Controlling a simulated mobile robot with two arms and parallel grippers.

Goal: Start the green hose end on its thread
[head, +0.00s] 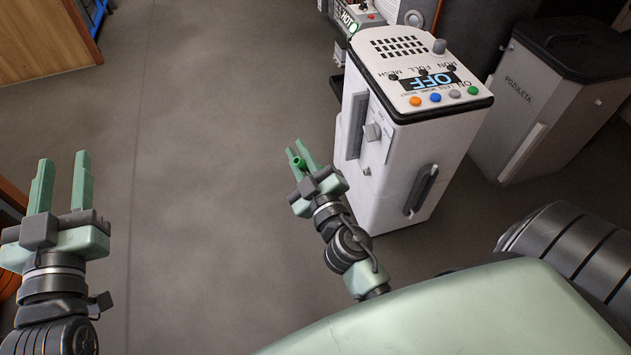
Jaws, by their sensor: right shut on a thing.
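My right gripper (301,154) is in the middle of the head view, left of a white machine. It is shut on a small green piece, which looks like the green hose end (299,163) and sits between its fingers. Much of the piece is hidden by the fingers, and no hose can be made out trailing from it. My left gripper (61,182) is at the left edge of the view, its two fingers apart and nothing between them. I cannot make out a thread for the hose end in this view.
The white machine (376,205) has an OFF display and coloured buttons on top, and handles on its sides. A grey bin (560,95) marked POZULETA stands at the right. A wooden panel (45,40) is at the upper left. The grey floor (210,110) between my grippers is clear.

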